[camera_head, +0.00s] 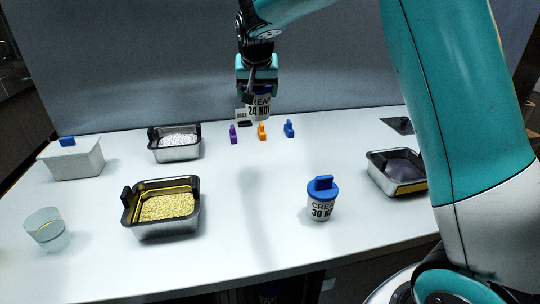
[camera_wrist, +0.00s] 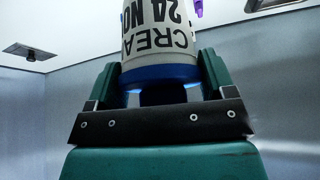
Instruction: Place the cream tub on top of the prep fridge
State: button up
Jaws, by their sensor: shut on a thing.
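My gripper (camera_head: 258,80) is shut on a white cream tub (camera_head: 259,107) lettered "CREAM 24 NOV". It holds the tub over the back of the white worktop (camera_head: 285,240), near the grey wall. In the wrist view the same tub (camera_wrist: 160,38) sits between the green fingers, with its blue lid towards the palm. A second cream tub (camera_head: 321,207), lettered "CREAM 30" with the rest unclear, stands upright on the worktop at centre right, under a blue lid with a handle. I cannot tell whether this worktop is the prep fridge top.
Purple (camera_head: 234,134), orange (camera_head: 262,131) and blue (camera_head: 289,128) clips stand just below the held tub. Metal pans (camera_head: 160,228) (camera_head: 177,153) (camera_head: 397,185), a lidded box (camera_head: 75,163) and a clear cup (camera_head: 47,230) sit around. The worktop's middle is clear.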

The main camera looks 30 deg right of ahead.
notch_tip(320, 180, down, 19)
jog(key=shift+r+p, duration=0.1)
jog(key=shift+p, duration=0.9)
jog(key=shift+f, duration=0.2)
jog(key=o, duration=1.1)
jog(key=shift+s, duration=0.1)
jog(key=shift+r, duration=0.25)
jog(key=b+v, duration=0.2)
jog(key=v, duration=0.9)
jog(key=s+a+r+n+g+y, duration=0.1)
jog(key=s+a+n, duration=0.3)
jog(key=s, duration=0.7)
jog(key=s+a+r+n+g+y, duration=0.2)
jog(key=s+a+r+n+y, duration=0.1)
jog(key=s, duration=0.8)
jog(key=s+a+r+n+g+y, duration=0.2)
jog(key=s+a+n, duration=0.3)
jog(key=s, duration=0.6)
jog(key=shift+s+a+r+y, duration=0.15)
jog(key=shift+a+r+y, duration=0.3)
jog(key=shift+a, duration=0.35)
